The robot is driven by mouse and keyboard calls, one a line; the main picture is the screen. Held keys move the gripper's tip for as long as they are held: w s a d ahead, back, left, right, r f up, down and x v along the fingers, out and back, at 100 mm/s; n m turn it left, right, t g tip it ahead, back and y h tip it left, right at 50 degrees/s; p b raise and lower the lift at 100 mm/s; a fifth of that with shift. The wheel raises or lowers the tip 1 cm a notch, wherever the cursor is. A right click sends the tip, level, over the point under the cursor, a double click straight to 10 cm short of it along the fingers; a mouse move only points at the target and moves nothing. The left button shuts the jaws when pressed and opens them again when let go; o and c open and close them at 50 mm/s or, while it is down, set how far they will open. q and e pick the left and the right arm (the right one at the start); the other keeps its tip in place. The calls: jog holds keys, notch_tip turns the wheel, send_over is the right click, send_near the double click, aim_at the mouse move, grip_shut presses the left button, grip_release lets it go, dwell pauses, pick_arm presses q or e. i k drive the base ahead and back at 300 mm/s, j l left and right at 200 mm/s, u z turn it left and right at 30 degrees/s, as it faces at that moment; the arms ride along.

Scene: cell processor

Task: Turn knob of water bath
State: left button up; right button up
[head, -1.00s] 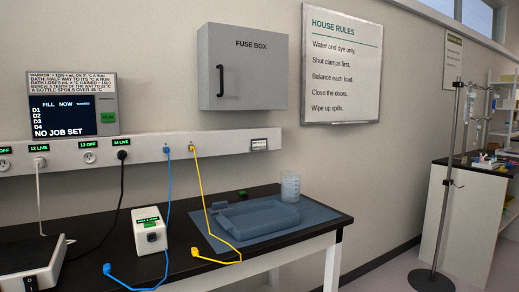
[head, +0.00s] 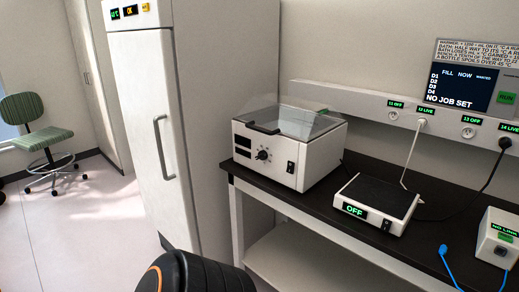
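The water bath (head: 275,165) is a white box with a clear, closed-looking lid (head: 300,118) and a dark lid handle. It stands at the left end of the black bench. Its front has dark displays, a round black knob (head: 263,154) with marks around it, and a black switch (head: 290,167) to the right. The display text is too small to read. A dark rounded part of my own body with an orange ring shows at the bottom. Neither gripper is in view.
A flat device (head: 376,203) reading OFF stands right of the bath on the bench (head: 325,215). A white box (head: 497,236) and blue cable (head: 447,262) lie further right. A tall white cabinet (head: 150,110) stands left of the bench. A green chair (head: 38,130) and open floor are far left.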

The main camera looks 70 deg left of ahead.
aim_at(262, 155)
jog(key=k+j+u, duration=0.15)
jog(key=j, duration=0.5)
jog(key=k+j+u, duration=0.15)
jog(key=j, duration=0.5)
jog(key=k+j+u, duration=0.2)
jog(key=j, duration=0.5)
jog(key=k+j+u, duration=0.15)
jog(key=j, duration=0.55)
jog(key=j+u, duration=0.15)
jog(key=j, duration=0.55)
